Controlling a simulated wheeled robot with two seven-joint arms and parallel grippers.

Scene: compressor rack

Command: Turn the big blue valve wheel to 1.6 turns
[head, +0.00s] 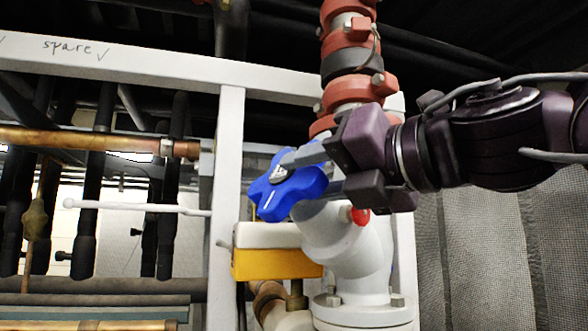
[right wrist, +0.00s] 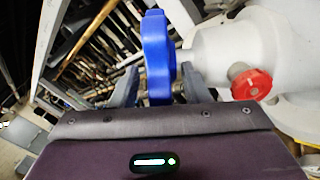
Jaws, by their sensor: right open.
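The big blue valve wheel (head: 290,192) is in the middle of the head view, lobed, with a dark hub cap and a white line on its face. It sits in front of the white valve body (head: 365,245). My right gripper (head: 308,172) reaches in from the right and is open, with one finger across the upper part of the wheel and the other lower, partly behind it. In the right wrist view the wheel (right wrist: 157,58) stands edge-on between the two fingers; contact cannot be told. My left gripper is not in view.
A small red knob (head: 359,216) sits on the valve body just below my right gripper. A yellow and white box (head: 275,262) is below the wheel. A white frame post (head: 228,170) stands close left. A red pipe (head: 350,90) rises above.

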